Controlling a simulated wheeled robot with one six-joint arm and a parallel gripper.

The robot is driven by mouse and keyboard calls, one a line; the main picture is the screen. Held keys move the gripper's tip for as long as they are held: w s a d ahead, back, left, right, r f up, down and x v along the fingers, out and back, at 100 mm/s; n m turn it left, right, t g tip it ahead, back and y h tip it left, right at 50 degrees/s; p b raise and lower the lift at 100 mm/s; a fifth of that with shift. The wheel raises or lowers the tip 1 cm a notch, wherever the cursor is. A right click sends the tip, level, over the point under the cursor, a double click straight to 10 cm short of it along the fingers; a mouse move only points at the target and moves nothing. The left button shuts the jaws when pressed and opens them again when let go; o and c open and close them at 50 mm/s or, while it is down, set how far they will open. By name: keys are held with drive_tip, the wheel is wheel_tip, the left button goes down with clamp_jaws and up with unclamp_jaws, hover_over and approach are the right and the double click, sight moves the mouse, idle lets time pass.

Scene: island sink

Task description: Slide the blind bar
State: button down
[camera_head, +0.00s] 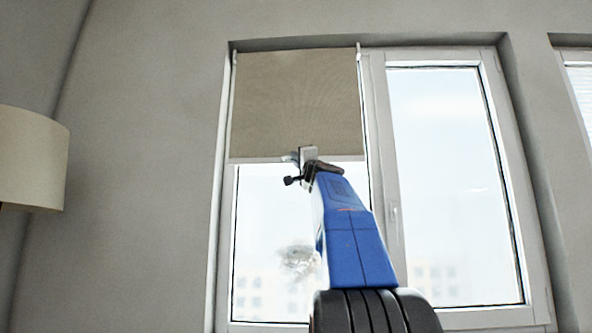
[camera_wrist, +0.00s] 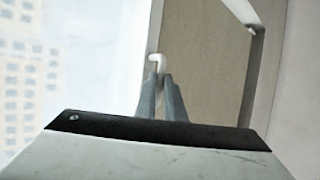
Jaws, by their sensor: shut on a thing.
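A tan roller blind (camera_head: 295,100) covers the upper part of the left window pane. The blind bar (camera_head: 250,160) is a thin pale strip along its lower edge. In the wrist view, my gripper's fingers (camera_wrist: 160,82) are close together, shut on a small white piece of the bar (camera_wrist: 156,62). The blind (camera_wrist: 205,65) fills the area just right of the fingers there. The exact contact is small and hard to see.
The window's right pane (camera_head: 450,180) is uncovered, with a handle (camera_head: 393,216) on its frame. A beige lampshade (camera_head: 32,158) hangs at the far left. The glass below the blind is clear, and another window edge (camera_head: 578,95) shows at right.

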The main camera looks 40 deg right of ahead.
wheel_tip(320, 180, up, 3)
drive_tip(key=shift+f, duration=0.2)
drive_tip(key=c, duration=1.8)
unclamp_jaws()
drive_tip(key=shift+c, duration=0.2)
drive_tip(key=v, duration=1.7)
drive_tip(key=shift+f, duration=0.2)
drive_tip(key=shift+s, duration=0.1)
